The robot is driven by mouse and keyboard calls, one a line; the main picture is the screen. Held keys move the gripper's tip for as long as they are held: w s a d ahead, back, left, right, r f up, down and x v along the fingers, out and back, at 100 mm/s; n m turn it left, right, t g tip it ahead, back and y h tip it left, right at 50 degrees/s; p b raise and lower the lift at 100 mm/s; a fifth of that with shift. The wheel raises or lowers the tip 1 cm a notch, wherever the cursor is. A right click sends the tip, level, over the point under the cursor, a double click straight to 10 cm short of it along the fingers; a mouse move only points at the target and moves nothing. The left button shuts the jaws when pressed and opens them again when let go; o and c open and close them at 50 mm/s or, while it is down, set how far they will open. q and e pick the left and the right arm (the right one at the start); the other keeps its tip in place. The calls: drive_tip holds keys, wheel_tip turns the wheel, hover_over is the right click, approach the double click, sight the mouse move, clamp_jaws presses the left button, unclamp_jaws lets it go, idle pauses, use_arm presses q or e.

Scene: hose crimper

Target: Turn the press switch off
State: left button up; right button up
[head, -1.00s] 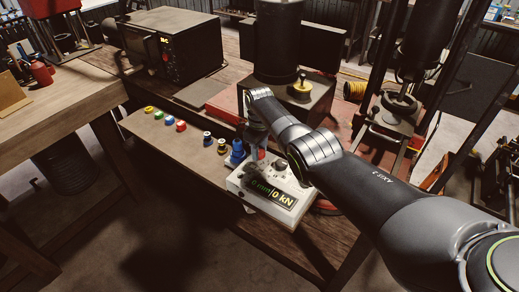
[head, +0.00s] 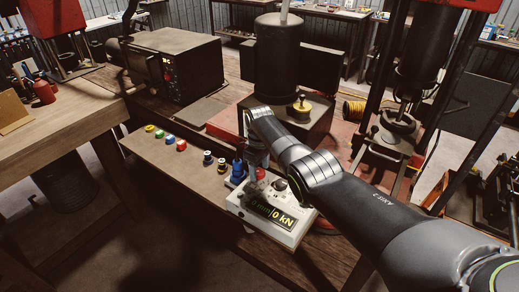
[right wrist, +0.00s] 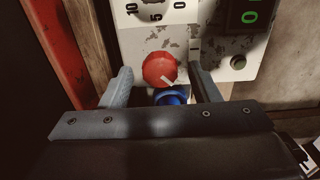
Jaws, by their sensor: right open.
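The red round press switch (right wrist: 160,69) with a white pointer line sits on the worn white control box in the right wrist view. The line slants down to the right. My left gripper is out of view.
A numbered dial (right wrist: 155,8) lies above the switch, and a blue part (right wrist: 171,97) lies below it. Several coloured dies (head: 181,145) line the bench to the left. The black press cylinder (head: 279,60) stands behind the box.

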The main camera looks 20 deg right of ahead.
sight(260, 171)
wheel_tip(260, 171, up, 5)
drive_tip(key=shift+r+p, duration=0.2)
drive_tip(key=shift+p, duration=0.1)
wheel_tip(260, 171, up, 12)
drive_tip(key=b, duration=0.2)
drive_tip(key=shift+f+b, duration=0.25)
drive_tip(key=shift+b, duration=0.15)
